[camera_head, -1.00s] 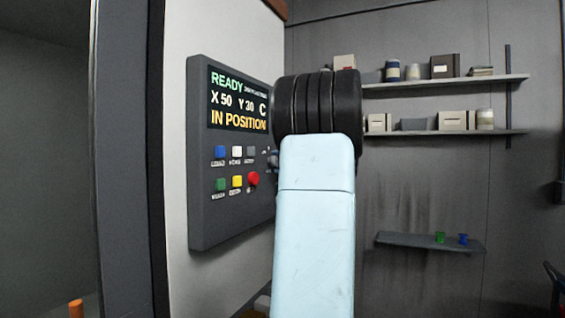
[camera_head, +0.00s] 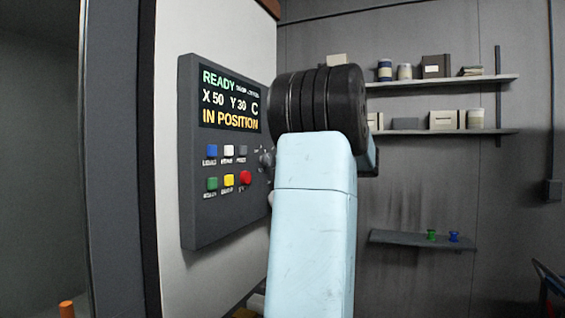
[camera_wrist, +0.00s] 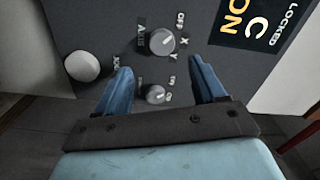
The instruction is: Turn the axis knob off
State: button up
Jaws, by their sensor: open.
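The axis knob (camera_wrist: 162,41) is a grey round knob on the dark control panel (camera_wrist: 100,22), with AXIS, OFF, X and Y lettering around it in the wrist view. Its exact pointer direction is hard to make out. My gripper (camera_wrist: 161,68) is open, with its blue fingers spread and empty. The axis knob lies just beyond the fingertips, apart from them. A second grey knob (camera_wrist: 155,95) shows between the fingers, nearer the palm. In the head view, small grey knobs (camera_head: 267,159) show at the panel's right edge, and my arm hides the gripper.
A white round knob (camera_wrist: 82,66) sits left of the fingers. The panel's screen (camera_head: 230,100) reads READY, X 50, Y 30, C, IN POSITION. Coloured buttons, including a red one (camera_head: 245,178), sit below it. Shelves (camera_head: 440,83) are on the back wall.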

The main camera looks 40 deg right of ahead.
jog(key=shift+v, duration=2.65)
